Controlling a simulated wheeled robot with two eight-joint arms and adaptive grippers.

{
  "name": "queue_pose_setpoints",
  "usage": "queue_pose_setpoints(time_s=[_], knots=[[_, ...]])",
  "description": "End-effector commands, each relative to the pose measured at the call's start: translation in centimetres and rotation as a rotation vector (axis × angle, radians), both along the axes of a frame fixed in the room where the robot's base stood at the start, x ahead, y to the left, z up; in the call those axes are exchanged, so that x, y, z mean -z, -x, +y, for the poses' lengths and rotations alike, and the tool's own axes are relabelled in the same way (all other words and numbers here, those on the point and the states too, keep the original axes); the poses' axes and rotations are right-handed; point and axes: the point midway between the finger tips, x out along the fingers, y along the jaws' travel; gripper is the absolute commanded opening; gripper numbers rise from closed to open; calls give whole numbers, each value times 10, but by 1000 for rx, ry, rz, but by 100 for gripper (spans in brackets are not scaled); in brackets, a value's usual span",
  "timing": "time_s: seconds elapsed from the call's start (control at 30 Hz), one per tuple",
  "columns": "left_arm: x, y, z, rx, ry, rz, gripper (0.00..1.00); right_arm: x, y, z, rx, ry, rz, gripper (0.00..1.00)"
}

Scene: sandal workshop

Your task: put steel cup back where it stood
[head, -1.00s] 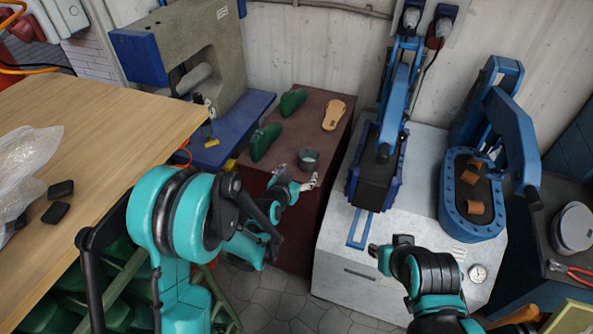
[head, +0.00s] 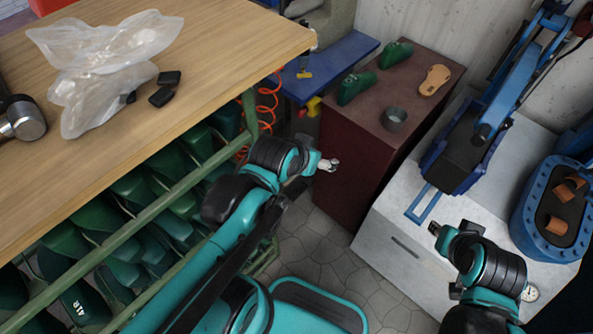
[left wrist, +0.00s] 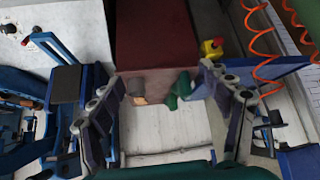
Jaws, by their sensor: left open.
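The steel cup (head: 394,119) stands upright on the dark red-brown cabinet (head: 345,128), near its front right edge. My left gripper (head: 328,165) is open and empty, off the cabinet's left front side and clear of the cup.
Two green shoe lasts (head: 355,87) and a tan sole (head: 434,80) lie behind the cup. A blue press (head: 470,150) stands to the right. A wooden table (head: 200,80) with plastic bags fills the left, above a rack of green lasts (head: 130,190).

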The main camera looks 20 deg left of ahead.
Motion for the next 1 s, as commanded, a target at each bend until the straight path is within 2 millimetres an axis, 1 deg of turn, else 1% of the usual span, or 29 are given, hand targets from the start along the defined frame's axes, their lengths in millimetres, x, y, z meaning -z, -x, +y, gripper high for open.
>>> queue_pose_setpoints(time_s=[0.03, 0.1, 0.2, 0.27, 0.37, 1.0], knots=[[2, 17, 6, -18, -6, 21, 78, 0, 0, 0, 0, 0, 0, 28], [5, 35, 12, -38, -10, 48, 78, 0, 0, 0, 0, 0, 0, 28], [8, 51, 17, -57, -16, 73, 78, 0, 0, 0, 0, 0, 0, 28], [9, 56, 19, -63, -18, 80, 78, 0, 0, 0, 0, 0, 0, 28], [10, 58, 20, -67, -17, 85, 78, 0, 0, 0, 0, 0, 0, 28], [10, 58, 19, -65, -17, 84, 78, 0, 0, 0, 0, 0, 0, 28]])
